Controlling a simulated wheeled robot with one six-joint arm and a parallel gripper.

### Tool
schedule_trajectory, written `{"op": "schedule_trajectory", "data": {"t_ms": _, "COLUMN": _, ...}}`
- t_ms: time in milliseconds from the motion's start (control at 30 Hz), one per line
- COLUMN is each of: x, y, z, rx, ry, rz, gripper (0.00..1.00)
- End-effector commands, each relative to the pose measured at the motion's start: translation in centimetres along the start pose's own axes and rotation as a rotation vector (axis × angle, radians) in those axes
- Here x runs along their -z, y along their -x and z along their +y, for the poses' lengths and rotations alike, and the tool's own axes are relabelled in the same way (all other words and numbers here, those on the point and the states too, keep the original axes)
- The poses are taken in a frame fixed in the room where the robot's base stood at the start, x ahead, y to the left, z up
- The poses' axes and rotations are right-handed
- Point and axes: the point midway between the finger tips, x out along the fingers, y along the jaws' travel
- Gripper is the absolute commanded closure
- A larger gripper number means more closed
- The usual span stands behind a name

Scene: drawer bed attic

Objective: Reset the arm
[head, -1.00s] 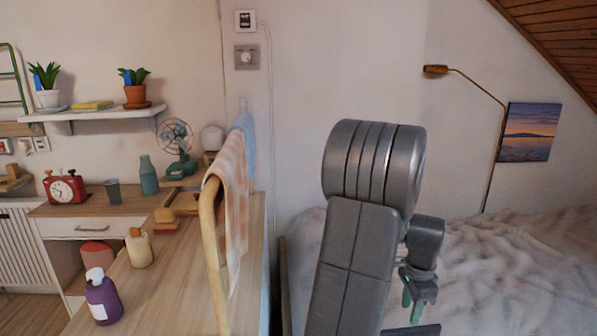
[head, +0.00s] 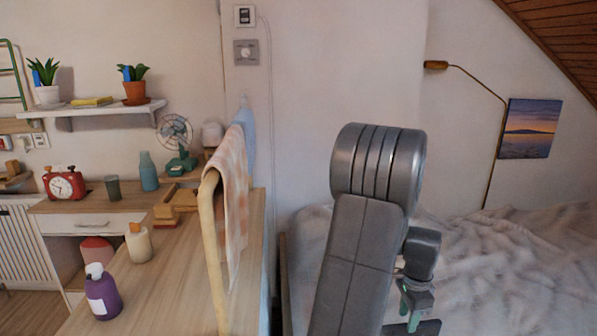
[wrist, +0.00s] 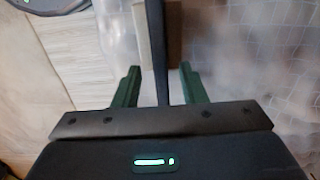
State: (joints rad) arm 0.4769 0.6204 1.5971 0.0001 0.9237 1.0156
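My arm (head: 360,250) rises in the middle right of the head view, its thick rounded grey joint at the top and its wrist folded down behind. My gripper (head: 408,308) hangs low beside it, in front of the bed, partly hidden by my arm. In the wrist view my gripper (wrist: 160,80) shows two green fingers spread apart. A dark upright bar with beige beside it shows in the gap between them, and I cannot tell how far beyond it is. I see nothing gripped.
A bed (head: 510,265) with rumpled pale covers lies at right. At left, a wooden rail (head: 210,240) with a checked towel (head: 233,185) stands by a wooden counter (head: 180,290) carrying a purple bottle (head: 103,295) and a cream bottle (head: 139,245). A red clock (head: 66,185) stands further back.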

Motion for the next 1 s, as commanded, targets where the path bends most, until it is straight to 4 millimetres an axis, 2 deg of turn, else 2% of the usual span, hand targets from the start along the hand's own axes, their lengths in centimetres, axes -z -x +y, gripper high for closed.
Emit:
{"op": "schedule_trajectory", "data": {"t_ms": 33, "x": 0.0, "y": 1.3, "z": -0.1, "rx": 0.004, "ry": 0.0, "rz": 0.003, "gripper": 0.62}}
{"op": "schedule_trajectory", "data": {"t_ms": 200, "x": -0.3, "y": 4.5, "z": -0.3, "rx": 0.001, "ry": 0.019, "rz": 0.0, "gripper": 0.62}}
{"op": "schedule_trajectory", "data": {"t_ms": 600, "x": -6.9, "y": 6.0, "z": -5.2, "rx": -0.002, "ry": 0.433, "rz": -0.001, "gripper": 0.62}}
{"op": "schedule_trajectory", "data": {"t_ms": 1000, "x": -14.0, "y": 7.3, "z": -8.7, "rx": -0.002, "ry": 0.834, "rz": -0.002, "gripper": 0.62}}
